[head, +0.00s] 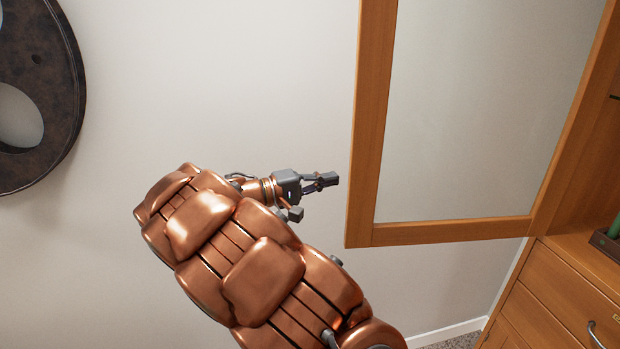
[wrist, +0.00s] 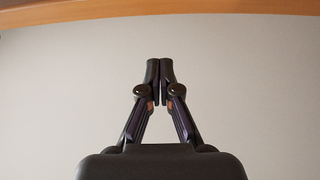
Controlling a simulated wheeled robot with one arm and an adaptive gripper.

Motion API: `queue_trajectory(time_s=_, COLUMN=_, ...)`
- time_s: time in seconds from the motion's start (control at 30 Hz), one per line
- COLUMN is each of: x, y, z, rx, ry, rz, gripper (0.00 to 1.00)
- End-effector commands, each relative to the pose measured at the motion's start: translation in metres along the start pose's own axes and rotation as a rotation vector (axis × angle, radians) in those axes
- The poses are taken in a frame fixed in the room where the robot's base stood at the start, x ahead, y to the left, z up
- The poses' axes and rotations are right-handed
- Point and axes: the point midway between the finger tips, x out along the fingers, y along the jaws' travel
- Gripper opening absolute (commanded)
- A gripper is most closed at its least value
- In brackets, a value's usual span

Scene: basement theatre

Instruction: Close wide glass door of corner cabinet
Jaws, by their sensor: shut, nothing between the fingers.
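The wide glass door (head: 368,130) has an orange-brown wooden frame around a clear pane. It stands open, swung out from the corner cabinet (head: 585,180) at the right of the head view. My gripper (head: 335,180) is shut and empty, just left of the door's free edge near its lower corner, with a small gap showing in the picture. In the wrist view the two fingertips (wrist: 160,68) are together against the pale wall. A strip of orange-brown wood (wrist: 160,12), probably the door's frame, crosses the top of that view. No contact is visible.
A dark round disc with holes (head: 62,95) hangs on the pale wall at the left. Wooden drawers (head: 555,300) with a metal handle stand below the door at the right. A green object (head: 615,228) sits in a dark tray at the right edge.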

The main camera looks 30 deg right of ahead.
Motion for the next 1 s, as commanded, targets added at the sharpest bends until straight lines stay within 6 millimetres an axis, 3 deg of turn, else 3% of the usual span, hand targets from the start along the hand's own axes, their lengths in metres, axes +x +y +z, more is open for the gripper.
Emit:
queue_trajectory(time_s=0.13, x=0.022, y=0.002, z=0.000, rx=-0.003, ry=-0.002, rz=-0.001, gripper=0.00)
queue_trajectory(time_s=0.6, x=0.008, y=0.000, z=0.035, rx=-0.003, ry=0.001, rz=-0.001, gripper=0.00)
queue_trajectory(time_s=1.0, x=0.007, y=-0.001, z=0.038, rx=-0.001, ry=0.001, rz=-0.001, gripper=0.00)
